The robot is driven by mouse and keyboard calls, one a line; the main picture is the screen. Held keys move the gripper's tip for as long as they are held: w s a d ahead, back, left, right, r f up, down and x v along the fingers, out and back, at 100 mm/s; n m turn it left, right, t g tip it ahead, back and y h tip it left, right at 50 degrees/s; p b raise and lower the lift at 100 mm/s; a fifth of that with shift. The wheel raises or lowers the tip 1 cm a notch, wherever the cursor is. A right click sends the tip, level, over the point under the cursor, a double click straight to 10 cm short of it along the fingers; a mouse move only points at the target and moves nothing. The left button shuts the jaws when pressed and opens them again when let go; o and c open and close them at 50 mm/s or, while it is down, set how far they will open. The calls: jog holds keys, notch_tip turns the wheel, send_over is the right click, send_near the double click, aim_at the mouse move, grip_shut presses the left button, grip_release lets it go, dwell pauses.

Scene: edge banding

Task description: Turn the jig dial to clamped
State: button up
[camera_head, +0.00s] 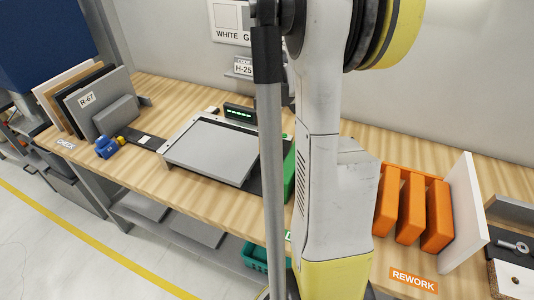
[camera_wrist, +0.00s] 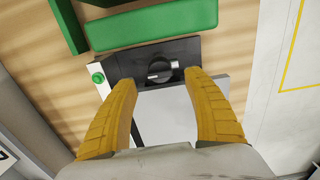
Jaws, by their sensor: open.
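The jig dial (camera_wrist: 160,69) is a dark round knob with a pale mark, on a black plate (camera_wrist: 120,66) in the wrist view. My gripper (camera_wrist: 160,80) is open, with one yellow finger on each side of the dial in the picture. I cannot tell whether the fingertips touch it or how far above it they are. A grey panel (camera_wrist: 166,112) lies beside the dial, between the fingers. In the head view the jig's grey panel (camera_head: 212,150) lies on the bench, and my arm hides the dial and gripper.
Green blocks (camera_wrist: 152,24) lie close to the dial, with a small green button (camera_wrist: 97,77) at its left. The wooden bench (camera_head: 160,92) also holds a lit display (camera_head: 240,113), upright grey boards (camera_head: 103,100) at left and orange holders (camera_head: 411,207) at right.

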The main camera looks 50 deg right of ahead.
aim_at(269, 159)
notch_tip(269, 159, down, 6)
jog(key=shift+r+b, duration=0.25)
jog(key=shift+b, duration=0.35)
jog(key=c, duration=1.2)
